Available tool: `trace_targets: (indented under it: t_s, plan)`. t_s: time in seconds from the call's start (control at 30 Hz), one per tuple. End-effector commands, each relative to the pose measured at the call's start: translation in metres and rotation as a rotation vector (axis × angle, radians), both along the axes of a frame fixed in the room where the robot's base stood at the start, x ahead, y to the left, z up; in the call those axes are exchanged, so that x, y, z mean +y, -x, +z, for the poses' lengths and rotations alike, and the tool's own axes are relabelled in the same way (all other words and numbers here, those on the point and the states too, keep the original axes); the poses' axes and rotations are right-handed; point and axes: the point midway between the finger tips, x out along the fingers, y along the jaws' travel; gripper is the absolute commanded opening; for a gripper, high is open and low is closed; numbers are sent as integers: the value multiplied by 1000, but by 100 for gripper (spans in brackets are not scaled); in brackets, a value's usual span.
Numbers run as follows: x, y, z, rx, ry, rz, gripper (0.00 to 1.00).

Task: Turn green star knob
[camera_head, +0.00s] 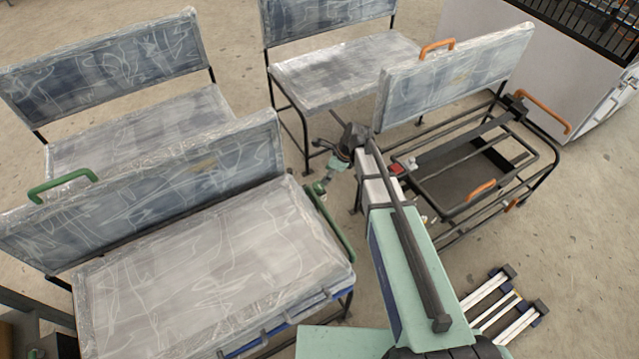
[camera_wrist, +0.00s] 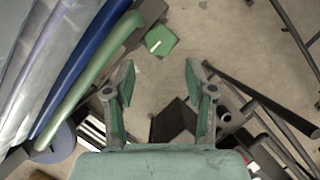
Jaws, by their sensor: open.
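A small green piece with a pale stripe (camera_wrist: 161,40) shows in the wrist view, just beyond the gap between my fingertips. It may be the green star knob, but no star shape can be made out. My gripper (camera_wrist: 159,78) is open and empty, with the green piece ahead of it and apart from it. In the head view, my gripper (camera_head: 328,174) hangs by the right end of the front left bench seat, beside its green side rail (camera_head: 330,222). There my gripper and wrist partly hide the knob area.
The green rail (camera_wrist: 98,70) and a blue rail run close along the left in the wrist view. Plastic-wrapped benches (camera_head: 205,265) surround my arm. A dark open frame with orange handles (camera_head: 480,190) stands right. Bare floor (camera_wrist: 225,40) lies beyond my fingers.

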Motion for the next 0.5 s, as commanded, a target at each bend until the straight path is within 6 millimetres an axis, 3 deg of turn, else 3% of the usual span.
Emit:
trace_targets:
  t_s: [0.2,0.5]
  plan:
    - [17,-5,-40,2,1,2,55]
    - [29,-7,-71,0,0,1,55]
